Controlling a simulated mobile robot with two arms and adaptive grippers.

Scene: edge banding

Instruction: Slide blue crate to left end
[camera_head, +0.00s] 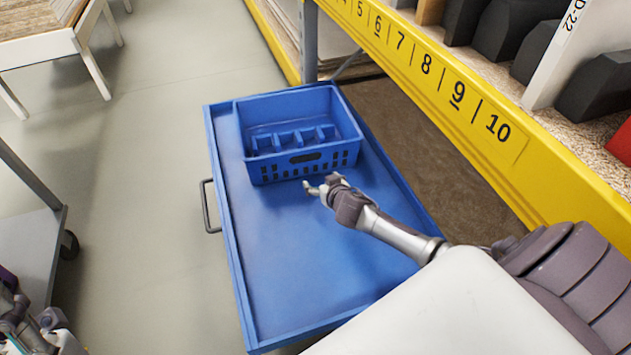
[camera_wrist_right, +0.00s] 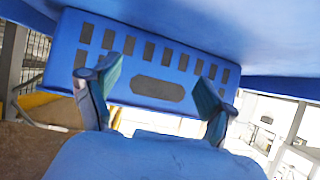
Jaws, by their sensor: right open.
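The blue crate (camera_head: 300,165) is an open bin with dividers inside. It sits at the far end of the blue cart top (camera_head: 290,265). My right gripper (camera_head: 322,188) is open and empty, just in front of the crate's near wall, to the right of its middle. In the right wrist view, the crate's slotted wall (camera_wrist_right: 155,88) with its handle opening lies beyond the spread fingers of the gripper (camera_wrist_right: 150,84). I cannot tell whether they touch it. Part of my left arm and gripper (camera_head: 25,325) shows at the lower left corner; its fingers are unclear.
A yellow shelf beam (camera_head: 455,95) with numbers runs along the right side of the cart, with dark blocks above it. A metal handle (camera_head: 208,206) sticks out of the cart's left side. A grey trolley (camera_head: 30,245) stands at left. Open floor lies between trolley and cart.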

